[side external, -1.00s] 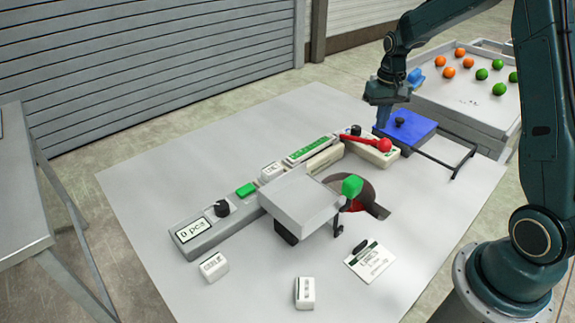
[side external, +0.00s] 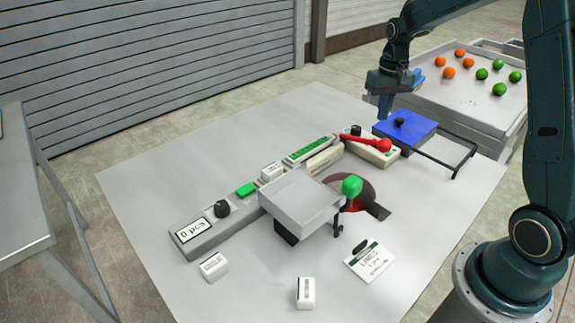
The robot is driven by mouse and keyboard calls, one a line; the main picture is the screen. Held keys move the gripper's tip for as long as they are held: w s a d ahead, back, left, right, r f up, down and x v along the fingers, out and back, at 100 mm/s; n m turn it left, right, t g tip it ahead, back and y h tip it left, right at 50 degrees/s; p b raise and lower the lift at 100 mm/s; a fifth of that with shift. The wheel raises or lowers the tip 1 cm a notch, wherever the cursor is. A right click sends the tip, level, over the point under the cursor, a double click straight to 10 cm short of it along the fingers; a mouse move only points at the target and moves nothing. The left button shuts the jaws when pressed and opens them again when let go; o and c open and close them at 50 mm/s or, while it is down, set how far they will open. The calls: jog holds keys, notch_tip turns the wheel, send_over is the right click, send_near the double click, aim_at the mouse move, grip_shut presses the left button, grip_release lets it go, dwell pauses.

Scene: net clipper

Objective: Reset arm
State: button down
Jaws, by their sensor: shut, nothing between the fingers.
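My gripper (side external: 384,117) points down at the back right of the table, just left of the blue box lid (side external: 407,128) with its black knob. The fingers are shut and empty. A red-handled lever (side external: 367,141) on a cream block stands just below and left of my gripper.
A tray (side external: 475,90) with several orange and green balls stands behind on the right. Small white blocks (side external: 214,266) (side external: 305,292) and a label card (side external: 370,261) lie at the front. The table's left back area is clear.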

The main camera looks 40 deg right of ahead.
jog(key=s+a+r+n+t, duration=0.3)
jog(key=s+a+r, duration=0.6)
jog(key=a+r, duration=0.3)
jog(key=s+a+n+t, duration=0.1)
jog(key=s+a, duration=0.2)
jog(key=s, duration=0.4)
jog(key=s+a+r+n+t, duration=0.1)
jog(key=s+a, duration=0.3)
jog(key=s, duration=0.3)
jog(key=shift+n+t, duration=0.3)
jog(key=shift+n, duration=0.1)
